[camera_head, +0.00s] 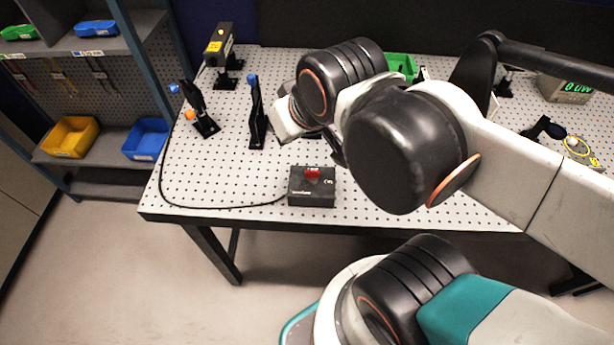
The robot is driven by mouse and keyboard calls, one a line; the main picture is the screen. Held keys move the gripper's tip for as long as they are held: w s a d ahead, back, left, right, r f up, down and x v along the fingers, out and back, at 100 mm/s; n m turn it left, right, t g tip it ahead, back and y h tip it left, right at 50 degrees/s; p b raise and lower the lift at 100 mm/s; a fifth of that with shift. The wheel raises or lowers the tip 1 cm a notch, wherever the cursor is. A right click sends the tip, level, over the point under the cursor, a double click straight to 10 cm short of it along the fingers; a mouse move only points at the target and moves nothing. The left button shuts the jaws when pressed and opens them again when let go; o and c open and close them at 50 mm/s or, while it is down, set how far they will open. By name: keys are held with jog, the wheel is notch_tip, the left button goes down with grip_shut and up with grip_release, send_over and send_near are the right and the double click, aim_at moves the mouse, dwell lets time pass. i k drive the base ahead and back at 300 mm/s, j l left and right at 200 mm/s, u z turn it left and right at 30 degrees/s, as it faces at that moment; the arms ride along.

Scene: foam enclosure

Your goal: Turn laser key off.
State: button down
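The laser key box (312,190) is a small dark box near the front edge of the perforated table. A red part (312,173) shows on its top; the key's angle is too small to read. A black cable runs from the box to the left and back towards the yellow-and-black laser (218,45). My arm reaches in from the right, and its wrist hangs over the table behind the box. A dark part that seems to be my gripper (337,148) shows just behind and above the box, apart from it. My arm hides most of it, so its opening cannot be seen.
Black optics mounts (257,112) with blue knobs stand left of my wrist. A green bin (402,66) is behind my arm. A meter with a green display (566,89) and yellow-rimmed goggles (578,147) are at the right. The table's left front is clear except the cable.

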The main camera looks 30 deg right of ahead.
aim_at(312, 175)
jog(key=k+l, duration=0.15)
jog(key=l, duration=0.2)
jog(key=k+l, duration=0.15)
jog(key=l, duration=0.2)
jog(key=k+l, duration=0.2)
jog(key=l, duration=0.15)
jog(key=i+u, duration=0.05)
